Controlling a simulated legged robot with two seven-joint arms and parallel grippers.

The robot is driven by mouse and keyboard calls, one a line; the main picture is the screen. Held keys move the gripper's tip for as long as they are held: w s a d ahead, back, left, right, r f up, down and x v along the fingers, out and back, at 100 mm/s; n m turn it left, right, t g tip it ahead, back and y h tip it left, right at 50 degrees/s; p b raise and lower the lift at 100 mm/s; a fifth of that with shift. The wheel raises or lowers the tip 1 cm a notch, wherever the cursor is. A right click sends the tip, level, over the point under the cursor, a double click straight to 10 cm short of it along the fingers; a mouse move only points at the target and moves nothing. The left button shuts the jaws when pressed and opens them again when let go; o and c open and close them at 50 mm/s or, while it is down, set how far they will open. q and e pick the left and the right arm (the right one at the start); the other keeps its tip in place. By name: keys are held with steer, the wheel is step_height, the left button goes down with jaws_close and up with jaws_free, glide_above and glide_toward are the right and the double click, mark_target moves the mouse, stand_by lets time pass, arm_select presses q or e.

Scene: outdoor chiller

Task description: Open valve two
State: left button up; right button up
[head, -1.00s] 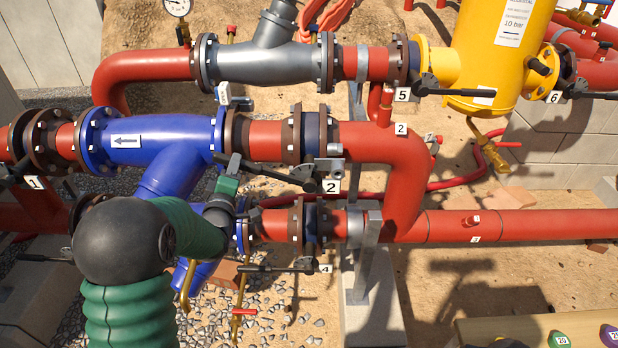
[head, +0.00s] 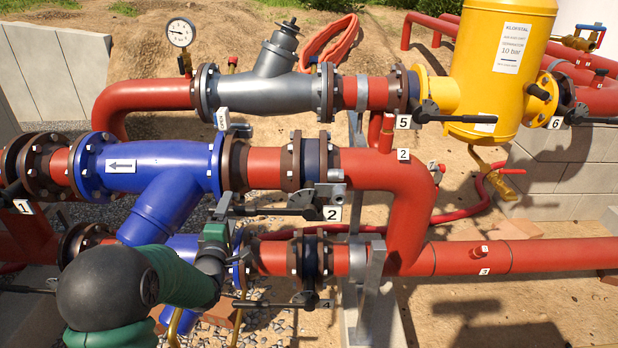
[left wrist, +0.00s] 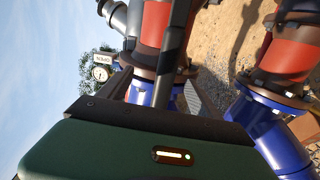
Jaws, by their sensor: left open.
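Valve two sits in the middle red pipe, beside its white "2" tag (head: 332,213). Its black lever (head: 285,212) lies roughly along the pipe, with its free end to the left. My left gripper (head: 223,204) is open at that free end, below the blue pipe fitting. In the left wrist view, a dark bar (left wrist: 175,45), apparently the lever, runs down toward the space between the fingers. Whether the fingers touch it cannot be told. My green-and-black left arm hides part of the lower pipe. My right gripper is not in view.
Valve four's lever (head: 275,304) is close below. A yellow tank (head: 500,65) and a grey strainer (head: 270,95) stand behind. Open sandy ground lies at lower right.

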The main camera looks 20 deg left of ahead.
arm_select(q)
steer(key=v, duration=0.7)
stand_by(0.3)
